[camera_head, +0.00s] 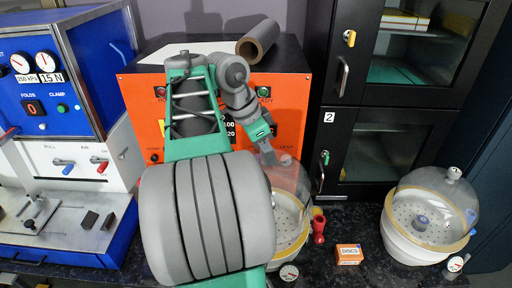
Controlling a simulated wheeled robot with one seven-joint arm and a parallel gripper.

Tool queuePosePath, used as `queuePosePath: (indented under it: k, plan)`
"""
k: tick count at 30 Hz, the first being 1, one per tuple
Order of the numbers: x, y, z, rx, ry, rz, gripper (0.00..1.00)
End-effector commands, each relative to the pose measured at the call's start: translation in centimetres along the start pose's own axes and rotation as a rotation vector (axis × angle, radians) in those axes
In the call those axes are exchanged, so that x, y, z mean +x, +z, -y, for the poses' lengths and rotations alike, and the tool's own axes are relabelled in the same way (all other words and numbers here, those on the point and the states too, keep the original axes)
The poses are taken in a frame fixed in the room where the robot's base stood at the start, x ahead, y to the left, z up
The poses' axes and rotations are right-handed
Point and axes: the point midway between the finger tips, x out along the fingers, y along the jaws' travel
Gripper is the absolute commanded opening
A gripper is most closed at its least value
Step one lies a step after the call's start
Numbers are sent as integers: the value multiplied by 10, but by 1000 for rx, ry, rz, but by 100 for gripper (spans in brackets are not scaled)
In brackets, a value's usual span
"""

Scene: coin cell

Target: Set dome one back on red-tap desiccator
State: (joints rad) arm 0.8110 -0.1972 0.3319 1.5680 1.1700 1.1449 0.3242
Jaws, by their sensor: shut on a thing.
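The red-tap desiccator (293,262) stands on the dark bench right of centre, a white bowl with a tan rim and perforated plate. Its red tap (319,226) is at its right side. A clear dome (298,181) is over this bowl. My gripper (270,157) is shut at the dome's top, on what looks like its knob; the fingertips are small and partly hidden. My arm hides the left part of the bowl and dome. I cannot tell whether the dome's edge touches the rim.
A second desiccator (408,245) with its own clear dome stands at the right. An orange box (349,254) lies between the two. An orange-fronted machine (141,98) and dark cabinets (381,146) stand behind; a blue press (91,71) is at the left.

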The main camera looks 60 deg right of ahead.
Motion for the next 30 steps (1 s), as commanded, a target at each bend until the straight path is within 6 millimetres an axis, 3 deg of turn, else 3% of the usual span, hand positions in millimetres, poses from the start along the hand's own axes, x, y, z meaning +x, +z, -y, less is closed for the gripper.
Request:
queuePosePath:
  k: [5,18,30]
  plan:
    - [10,2,-1,5,0,-1,0]
    - [61,24,0,2,-2,-1,0]
    - [61,25,0,0,-2,-1,0]
